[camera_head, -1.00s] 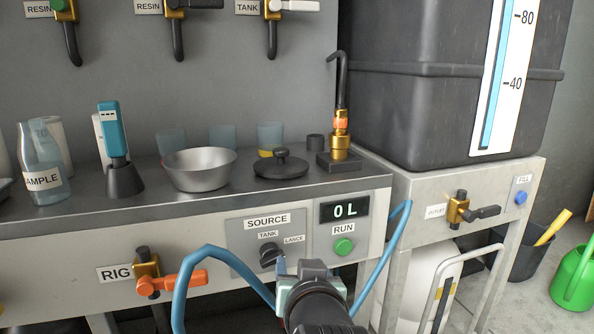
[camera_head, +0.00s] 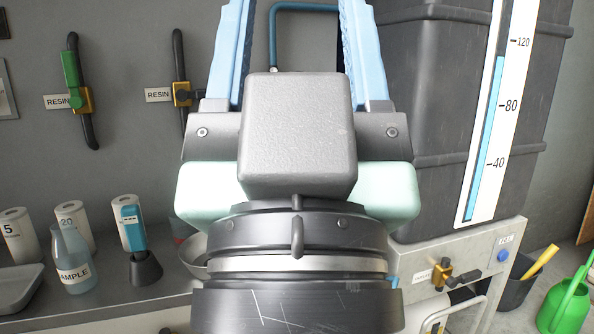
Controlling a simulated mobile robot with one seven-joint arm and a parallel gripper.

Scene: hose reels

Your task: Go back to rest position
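My gripper (camera_head: 298,40) is raised close in front of the camera and fills the middle of the view. Its two light blue fingers stand wide apart, pointing up, with their tips cut off at the top edge. No object is seen held between them. A dark blue pipe (camera_head: 305,7) shows in the gap, and I cannot tell how far behind the fingers it is. The gripper hides the control panel and most of the bench's right half.
On the bench at left are a sample bottle (camera_head: 75,262), a blue handheld device (camera_head: 132,228) in a dark stand, and white containers (camera_head: 17,236). A large dark tank (camera_head: 430,120) stands at right. A green watering can (camera_head: 565,305) is on the floor.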

